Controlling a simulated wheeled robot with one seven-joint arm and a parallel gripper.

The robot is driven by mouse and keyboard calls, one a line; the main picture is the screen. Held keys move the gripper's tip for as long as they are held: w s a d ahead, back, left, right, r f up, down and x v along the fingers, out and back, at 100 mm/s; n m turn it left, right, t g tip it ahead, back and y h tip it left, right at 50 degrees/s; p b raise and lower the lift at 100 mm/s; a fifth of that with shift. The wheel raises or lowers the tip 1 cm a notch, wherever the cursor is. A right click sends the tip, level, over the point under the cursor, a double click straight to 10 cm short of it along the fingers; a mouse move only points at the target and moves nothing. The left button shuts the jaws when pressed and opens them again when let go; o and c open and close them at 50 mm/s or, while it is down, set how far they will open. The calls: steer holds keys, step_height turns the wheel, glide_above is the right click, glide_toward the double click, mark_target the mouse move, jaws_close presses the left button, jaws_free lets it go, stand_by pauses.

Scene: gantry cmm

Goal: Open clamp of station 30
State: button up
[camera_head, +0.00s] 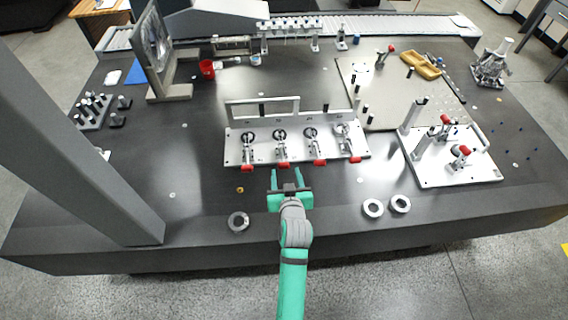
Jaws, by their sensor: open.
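A white fixture plate (233,151) lies in the middle of the dark table. It carries a row of several toggle clamps with red handle tips, among them a left clamp (248,152), a clamp (282,150), a clamp (313,148) and a right clamp (349,145). The red tips point toward the front edge of the plate. No readable number shows which one is station 30. My gripper (288,174) is open and empty just in front of the plate, below the second clamp from the left. Its fingers point toward the plate, and I cannot tell their height.
Metal rings (238,221) lie near the front edge, one left and two right (373,208). A white fixture (468,178) with red-tipped clamps stands at right. A beige plate (385,118) lies behind it. A grey column (75,150) rises at left. Bare table (185,170) lies left of the plate.

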mark_target(284, 164)
steer(key=x, duration=0.7)
steer(key=shift+w, duration=0.25)
jaws_close()
